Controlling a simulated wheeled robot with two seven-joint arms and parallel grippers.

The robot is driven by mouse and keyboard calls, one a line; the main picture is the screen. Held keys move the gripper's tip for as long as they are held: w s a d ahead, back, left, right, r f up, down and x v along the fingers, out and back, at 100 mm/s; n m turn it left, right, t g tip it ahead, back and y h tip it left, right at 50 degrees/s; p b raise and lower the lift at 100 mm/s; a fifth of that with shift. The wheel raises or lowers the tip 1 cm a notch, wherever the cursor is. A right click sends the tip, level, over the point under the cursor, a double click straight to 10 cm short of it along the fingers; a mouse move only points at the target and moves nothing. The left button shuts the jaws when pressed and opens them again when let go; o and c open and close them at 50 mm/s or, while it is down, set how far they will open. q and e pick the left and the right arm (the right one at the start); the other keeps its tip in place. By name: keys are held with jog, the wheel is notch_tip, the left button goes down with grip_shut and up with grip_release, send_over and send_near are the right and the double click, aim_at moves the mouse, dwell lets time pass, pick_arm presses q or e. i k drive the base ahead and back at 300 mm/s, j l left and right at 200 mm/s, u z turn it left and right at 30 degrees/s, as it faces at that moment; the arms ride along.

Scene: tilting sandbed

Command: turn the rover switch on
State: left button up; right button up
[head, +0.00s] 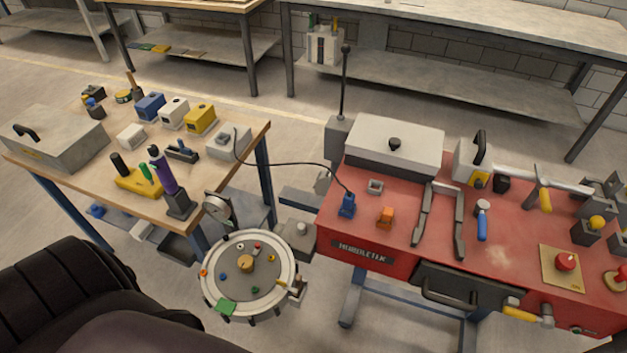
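I cannot tell for sure which part is the rover switch, and nothing is clearly recognisable as a rover. On the red bench (290,225), a red round knob (567,261) sits on a tan plate at the right, and another red knob (621,273) stands at the right edge. A small blue device (347,206) stands near the bench's left edge, with a black cable running to a grey box (229,141) on the wooden table. Neither of my grippers shows.
The wooden table (75,170) at left holds several coloured blocks and a grey case (55,137). A round white-rimmed tray (207,290) with small coloured pieces stands between table and bench. A tall black-knobbed lever (344,85) rises behind the bench. Open floor lies behind.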

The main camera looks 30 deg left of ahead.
aim_at(566, 261)
jog(key=u, duration=0.7)
jog(key=k+l+z, duration=0.1)
jog(key=l+z, duration=0.25)
jog(key=l, duration=0.2)
